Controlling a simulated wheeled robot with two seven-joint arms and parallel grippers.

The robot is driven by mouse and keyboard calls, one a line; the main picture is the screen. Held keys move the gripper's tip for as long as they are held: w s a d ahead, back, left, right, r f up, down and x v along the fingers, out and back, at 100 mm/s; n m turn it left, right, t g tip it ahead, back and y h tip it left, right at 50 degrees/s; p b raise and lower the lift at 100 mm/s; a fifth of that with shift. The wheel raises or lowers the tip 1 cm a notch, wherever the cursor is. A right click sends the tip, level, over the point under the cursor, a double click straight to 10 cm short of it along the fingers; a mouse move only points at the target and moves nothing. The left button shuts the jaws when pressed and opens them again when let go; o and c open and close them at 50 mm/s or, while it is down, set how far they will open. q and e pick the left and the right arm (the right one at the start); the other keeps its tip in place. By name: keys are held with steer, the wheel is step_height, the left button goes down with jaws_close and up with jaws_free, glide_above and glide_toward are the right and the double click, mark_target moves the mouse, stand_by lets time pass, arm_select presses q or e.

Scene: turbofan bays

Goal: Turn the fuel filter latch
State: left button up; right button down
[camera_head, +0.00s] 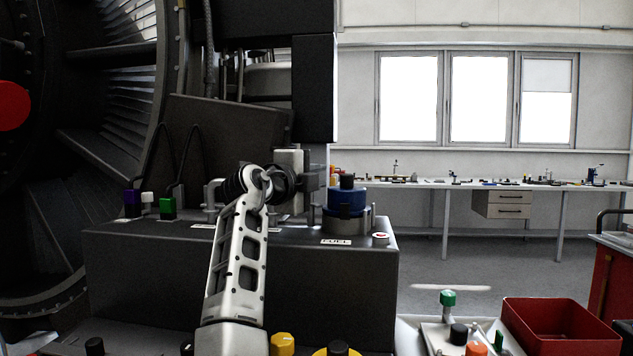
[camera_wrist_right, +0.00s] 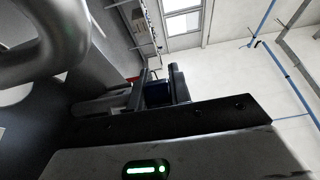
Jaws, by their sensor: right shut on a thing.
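The fuel filter (camera_head: 345,201) is a blue round body on a grey base, standing on the dark ledge above the FUEL label (camera_head: 336,242). A dark latch piece (camera_head: 347,182) sits on its top. My right gripper (camera_head: 325,182) reaches in from the left at the height of the filter's top and is shut on the latch; its fingertips are small and partly hidden. In the right wrist view, the two dark fingers (camera_wrist_right: 160,91) have a dark blue thing between them. The latch's exact angle is not clear. My left gripper is not in view.
The dark engine fills the left. Purple and green connectors (camera_head: 167,207) stand on the ledge (camera_head: 240,270). A small white round piece with a red mark (camera_head: 380,239) is at its right corner. A red bin (camera_head: 560,330) stands at the lower right. Floor beyond is clear.

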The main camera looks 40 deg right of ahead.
steer(key=n+t+y, duration=0.1)
steer(key=t, duration=0.1)
steer(key=n+t+y, duration=0.1)
steer(key=n+t, duration=0.1)
steer(key=t, duration=0.1)
steer(key=shift+w+a+b, duration=0.1)
steer(key=shift+w+b, duration=0.1)
steer(key=shift+b, duration=0.15)
steer(key=shift+w+a+n+t+y, duration=0.1)
steer(key=shift+w+n+t+y, duration=0.1)
steer(key=shift+n+t+y, duration=1.35)
steer(key=shift+t, duration=0.25)
steer(key=c, duration=1.3)
jaws_free()
steer(key=b+v, duration=0.2)
steer(key=v, duration=1.4)
steer(key=shift+b, duration=0.35)
